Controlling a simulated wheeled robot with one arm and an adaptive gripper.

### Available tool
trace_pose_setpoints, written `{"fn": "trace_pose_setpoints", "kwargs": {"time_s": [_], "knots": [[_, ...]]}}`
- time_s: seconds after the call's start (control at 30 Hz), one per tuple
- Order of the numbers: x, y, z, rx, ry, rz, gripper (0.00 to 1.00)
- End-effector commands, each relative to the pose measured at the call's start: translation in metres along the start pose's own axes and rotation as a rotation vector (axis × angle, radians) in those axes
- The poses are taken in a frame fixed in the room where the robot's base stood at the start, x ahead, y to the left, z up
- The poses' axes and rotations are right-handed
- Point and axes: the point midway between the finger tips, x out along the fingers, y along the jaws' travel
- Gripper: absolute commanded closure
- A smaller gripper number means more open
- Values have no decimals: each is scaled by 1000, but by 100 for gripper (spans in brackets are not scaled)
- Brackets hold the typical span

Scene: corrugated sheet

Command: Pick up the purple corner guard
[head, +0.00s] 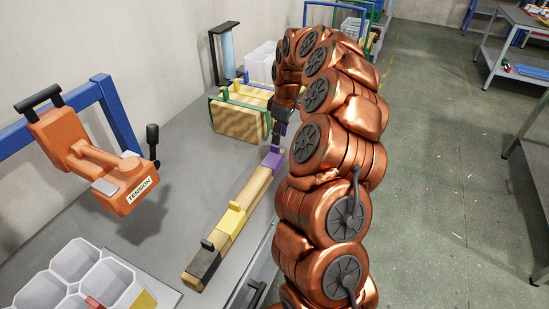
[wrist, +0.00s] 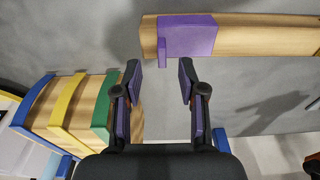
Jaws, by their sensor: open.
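The purple corner guard (head: 272,160) sits on the far end of a long wooden beam (head: 239,208). In the wrist view the guard (wrist: 188,36) lies over the beam (wrist: 262,37), with a narrow purple tab sticking out toward my gripper (wrist: 160,78). My gripper is open and empty, its two fingertips pointing toward the guard, with the tab between their lines and nearer the left finger. A gap seems to remain between fingers and guard. In the head view my arm partly hides the gripper (head: 281,126).
A yellow guard (head: 232,220) and a black guard (head: 203,265) sit along the same beam. A wooden block with coloured guards (head: 240,118) stands close behind. An orange tension tool (head: 110,165) hangs at left. White hexagonal bins (head: 75,260) stand at front left.

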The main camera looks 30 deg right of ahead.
Motion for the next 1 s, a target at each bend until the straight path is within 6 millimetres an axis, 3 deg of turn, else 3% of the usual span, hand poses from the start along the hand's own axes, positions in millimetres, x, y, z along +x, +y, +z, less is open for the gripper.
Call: {"fn": "trace_pose_setpoints", "kwargs": {"time_s": [0.17, 0.43, 0.67, 1.0], "knots": [[12, -2, 0, 0, -1, -3, 59], [48, -3, -1, -1, -2, -2, 59], [51, -2, -1, 0, -1, 0, 59], [51, -2, -2, -1, 0, 0, 93]]}}
